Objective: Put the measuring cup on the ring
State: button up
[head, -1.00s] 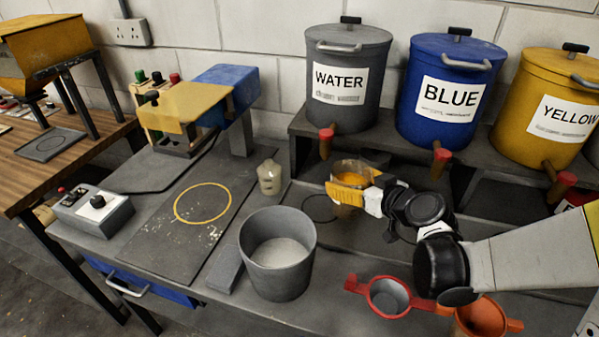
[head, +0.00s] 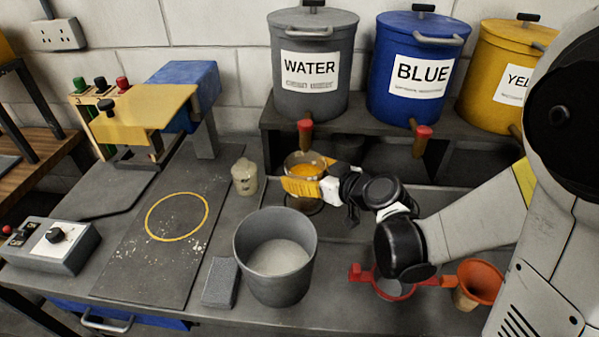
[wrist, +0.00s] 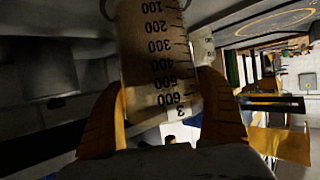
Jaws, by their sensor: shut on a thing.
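In the wrist view the cup (wrist: 155,50) shows dark volume marks between my gripper's two fingers (wrist: 162,112). The yellow ring (head: 148,218) is drawn on the dark, speckled mat at left, well apart from the cup. The cup's underside is partly hidden by my gripper in the head view.
A yellow-and-blue machine (head: 150,105) is behind the ring, a control box (head: 50,245) left.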

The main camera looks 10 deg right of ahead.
jog(key=o, duration=1.3)
jog(key=shift+o, duration=0.2)
jog(key=shift+s+d+r, duration=0.2)
jog(key=shift+s+r, duration=0.05)
jog(key=shift+s, duration=0.05)
jog(key=s+d+r+m+g+h+p, duration=0.1)
jog(key=s+d+r+m+h, duration=0.1)
jog(key=s, duration=0.5)
jog(key=s+d+r+m+g+h+p, duration=0.1)
jog(key=s+d+r+m+h, duration=0.1)
jog(key=s+d, duration=0.3)
jog(key=s+d+r+m+g+h+p, duration=0.1)
jog(key=s+d+r+m+g+h, duration=0.1)
jog(key=s, duration=0.7)
jog(key=shift+s+d+r+m+h+p, duration=0.3)
jog(key=shift+d+r+h, duration=0.35)
jog(key=shift+d, duration=0.5)
jog(key=shift+w+f, duration=0.1)
jog(key=shift+w, duration=0.05)
